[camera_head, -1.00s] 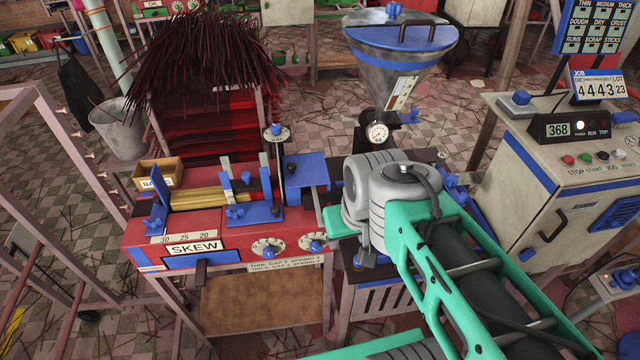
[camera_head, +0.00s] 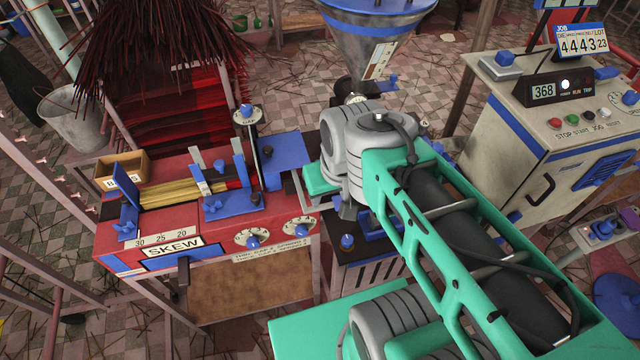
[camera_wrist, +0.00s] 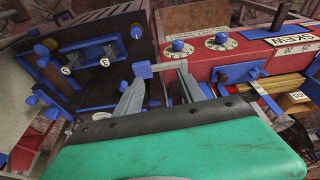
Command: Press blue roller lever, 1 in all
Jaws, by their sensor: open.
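In the wrist view, a small blue block (camera_wrist: 142,69) sits at the end of a thin grey bar between the black machine and the red one. It looks like the blue roller lever, but I cannot be sure. My gripper (camera_wrist: 160,82) is open, its two grey fingers apart and pointing at the bar. The block is close to the left fingertip; I cannot tell whether they touch. Nothing shows between the fingers. In the head view, my arm hides the fingers and this block.
The red SKEW machine (camera_head: 215,237) has dials, blue clamps and yellow sticks. The black machine (camera_wrist: 95,70) has blue knobs and stands beside it under the metal hopper (camera_head: 365,40). A beige control cabinet (camera_head: 535,140) stands at the right. A box (camera_head: 125,169) sits at the red machine's rear left.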

